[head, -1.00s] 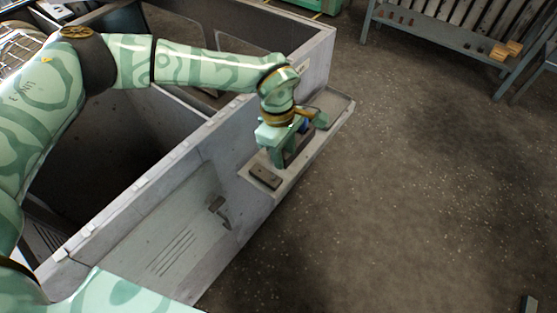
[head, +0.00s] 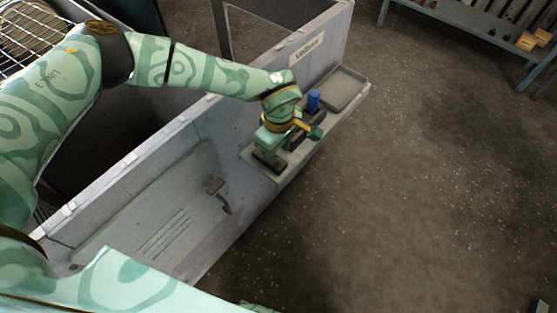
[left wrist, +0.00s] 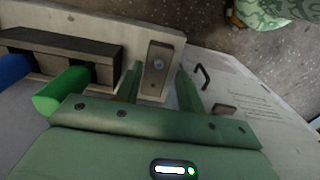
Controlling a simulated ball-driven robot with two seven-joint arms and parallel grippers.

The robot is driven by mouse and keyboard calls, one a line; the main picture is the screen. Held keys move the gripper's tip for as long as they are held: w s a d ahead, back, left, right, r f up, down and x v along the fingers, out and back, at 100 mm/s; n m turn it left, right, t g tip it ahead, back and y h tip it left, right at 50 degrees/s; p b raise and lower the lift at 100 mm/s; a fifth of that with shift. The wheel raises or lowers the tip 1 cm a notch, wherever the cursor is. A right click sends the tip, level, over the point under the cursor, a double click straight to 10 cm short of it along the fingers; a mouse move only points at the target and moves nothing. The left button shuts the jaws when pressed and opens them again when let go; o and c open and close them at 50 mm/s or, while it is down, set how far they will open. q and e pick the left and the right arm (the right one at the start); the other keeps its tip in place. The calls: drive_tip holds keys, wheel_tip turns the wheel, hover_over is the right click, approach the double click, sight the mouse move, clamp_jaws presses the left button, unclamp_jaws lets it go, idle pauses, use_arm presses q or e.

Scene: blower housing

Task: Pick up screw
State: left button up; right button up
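In the left wrist view, a small pale round screw head (left wrist: 158,64) shows on a dark flat holder block (left wrist: 154,82). My left gripper (left wrist: 158,80) is open, with one green finger on each side of the block and nothing held. In the head view my left gripper (head: 268,160) is right over the block end of the narrow ledge and largely hides the block. The screw cannot be made out there. I cannot tell whether the fingertips touch the block. My right gripper is not in view.
The ledge (head: 325,122) runs along the grey housing wall, with an empty shallow tray (head: 343,88) at its far end. A blue handle (head: 313,100) stands in a dark rack beside my gripper. In the wrist view a green handle (left wrist: 62,91) lies close to one finger. Open floor lies right.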

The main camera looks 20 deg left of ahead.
sight(279, 161)
use_arm(q)
drive_tip(key=shift+f+b, duration=0.35)
drive_tip(key=shift+f, duration=1.25)
drive_tip(key=shift+f, duration=0.15)
drive_tip(key=shift+c, duration=0.4)
drive_tip(key=c, duration=0.7)
